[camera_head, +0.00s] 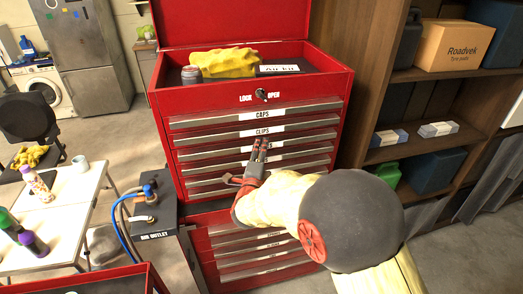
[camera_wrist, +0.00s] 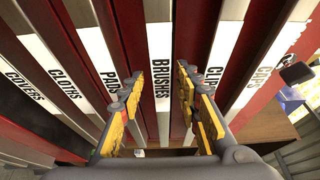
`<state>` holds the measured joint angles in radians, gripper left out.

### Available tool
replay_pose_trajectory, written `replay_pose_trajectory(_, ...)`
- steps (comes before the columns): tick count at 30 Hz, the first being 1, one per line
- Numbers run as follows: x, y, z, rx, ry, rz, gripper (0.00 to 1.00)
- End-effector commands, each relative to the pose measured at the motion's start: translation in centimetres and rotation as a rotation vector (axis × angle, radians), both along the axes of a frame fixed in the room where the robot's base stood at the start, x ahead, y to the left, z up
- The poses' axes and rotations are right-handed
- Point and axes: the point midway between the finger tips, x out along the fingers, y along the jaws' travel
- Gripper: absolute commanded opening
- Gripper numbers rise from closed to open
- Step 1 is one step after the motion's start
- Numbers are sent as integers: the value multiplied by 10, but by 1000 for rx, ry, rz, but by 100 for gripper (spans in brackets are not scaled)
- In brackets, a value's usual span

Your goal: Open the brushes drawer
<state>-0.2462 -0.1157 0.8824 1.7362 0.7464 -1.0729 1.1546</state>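The red tool chest (camera_head: 160,112) has a stack of shut drawers with silver handle strips. The top two read CAPS and CLIPS in the head view. The brushes drawer (camera_head: 309,144) is third from the top; my gripper hides part of its label there. In the wrist view the chest appears turned sideways, and the BRUSHES label (camera_wrist: 161,85) lies between my two fingers. My gripper (camera_head: 259,147) is in front of this drawer. It is open, with one finger on each side of the label in the wrist view (camera_wrist: 161,75). I cannot tell whether the fingers touch the handle.
A yellow cloth (camera_head: 224,62) and a dark jar (camera_head: 191,75) are in the chest's top tray. A lower red drawer unit (camera_head: 209,262) stands beneath. A black air outlet box (camera_head: 152,207) and white table (camera_head: 75,190) are at left. A wooden shelf (camera_head: 385,152) is close at right.

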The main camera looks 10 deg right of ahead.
Motion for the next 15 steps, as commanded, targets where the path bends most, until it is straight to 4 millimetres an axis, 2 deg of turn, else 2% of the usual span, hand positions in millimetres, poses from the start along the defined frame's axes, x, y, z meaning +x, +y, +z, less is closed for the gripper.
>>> replay_pose_trajectory(7,1,0,0,0,0,1,33)
replay_pose_trajectory(15,0,0,0,0,1,1,17)
